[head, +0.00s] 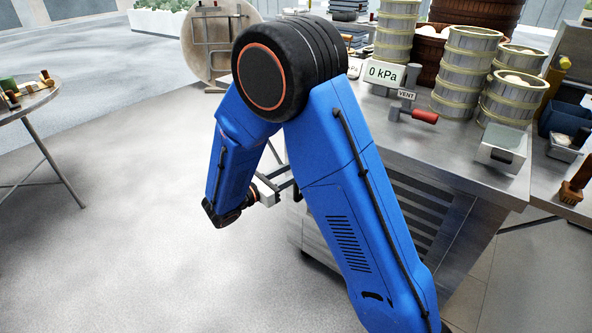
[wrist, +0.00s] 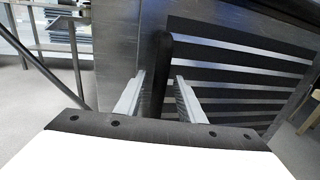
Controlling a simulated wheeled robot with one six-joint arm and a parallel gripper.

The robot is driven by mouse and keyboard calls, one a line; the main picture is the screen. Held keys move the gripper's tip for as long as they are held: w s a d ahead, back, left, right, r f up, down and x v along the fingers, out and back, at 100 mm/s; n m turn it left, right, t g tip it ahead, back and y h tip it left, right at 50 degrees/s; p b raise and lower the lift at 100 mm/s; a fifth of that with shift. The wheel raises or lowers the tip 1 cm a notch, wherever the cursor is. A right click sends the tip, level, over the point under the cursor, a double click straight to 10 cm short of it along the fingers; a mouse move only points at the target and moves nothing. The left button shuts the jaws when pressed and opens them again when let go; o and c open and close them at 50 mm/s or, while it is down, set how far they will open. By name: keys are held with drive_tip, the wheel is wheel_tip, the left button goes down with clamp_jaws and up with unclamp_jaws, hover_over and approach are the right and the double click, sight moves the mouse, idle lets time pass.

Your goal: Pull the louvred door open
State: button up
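The louvred door (wrist: 225,55) has dark horizontal slats in a grey metal front and looks closed. In the head view its slats (head: 418,207) show on the front of the steel counter, partly behind my blue arm. A dark upright bar handle (wrist: 162,55) stands at the door's left side. My gripper (wrist: 160,80) is open, with one finger on each side of the handle and a small gap showing on both sides. In the head view my gripper (head: 282,184) is at the counter's left front, and its fingertips and the handle are mostly hidden by my arm.
The counter (head: 440,150) carries steamer towers (head: 465,65), a 0 kPa sign (head: 385,73), a red-handled vent valve (head: 424,116) and a metal box (head: 502,148). A round table (head: 30,103) stands at the left. The floor left of the counter is clear.

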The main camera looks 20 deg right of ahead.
drive_tip(key=shift+x, duration=0.85)
clamp_jaws()
drive_tip(key=shift+s+a, duration=0.1)
